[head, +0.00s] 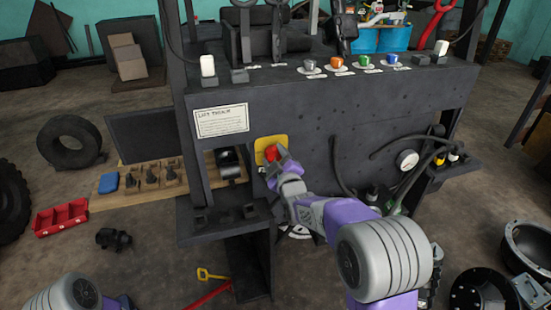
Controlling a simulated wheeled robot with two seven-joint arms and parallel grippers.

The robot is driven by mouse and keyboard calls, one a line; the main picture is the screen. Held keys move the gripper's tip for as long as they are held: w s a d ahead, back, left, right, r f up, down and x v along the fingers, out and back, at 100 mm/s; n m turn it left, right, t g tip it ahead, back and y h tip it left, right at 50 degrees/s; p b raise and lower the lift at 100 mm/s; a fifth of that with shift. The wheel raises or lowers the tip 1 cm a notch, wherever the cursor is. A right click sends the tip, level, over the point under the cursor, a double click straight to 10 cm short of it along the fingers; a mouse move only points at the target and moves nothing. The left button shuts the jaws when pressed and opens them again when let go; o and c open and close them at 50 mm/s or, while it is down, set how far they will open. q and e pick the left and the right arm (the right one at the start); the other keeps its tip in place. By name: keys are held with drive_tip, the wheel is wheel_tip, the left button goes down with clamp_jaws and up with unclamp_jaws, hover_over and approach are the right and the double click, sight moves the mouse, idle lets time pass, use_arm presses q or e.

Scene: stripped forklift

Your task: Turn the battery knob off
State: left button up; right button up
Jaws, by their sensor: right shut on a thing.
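The battery knob (271,152) is red and sits on a yellow plate (259,144) on the dark front panel of the forklift. My right gripper (275,159) is at the knob, shut on it, and its fingers hide part of the knob and the plate's lower right. The knob's exact angle is hard to tell at this size. My left arm shows only in part at the bottom left, and its gripper is not clearly seen.
A white label (222,121) is on the panel, left of the plate. Colored knobs (338,63) line the ledge above. Black hoses (405,185) hang at the right beside a round gauge (406,159). A red tray (61,217) and a tire (69,142) are on the floor at left.

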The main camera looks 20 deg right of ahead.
drive_tip(key=o, duration=1)
drive_tip(key=shift+o, duration=0.2)
drive_tip(key=s, duration=0.7)
drive_tip(key=shift+s+d+p, duration=0.15)
drive_tip(key=shift+s+p, duration=0.15)
drive_tip(key=shift+p, duration=0.15)
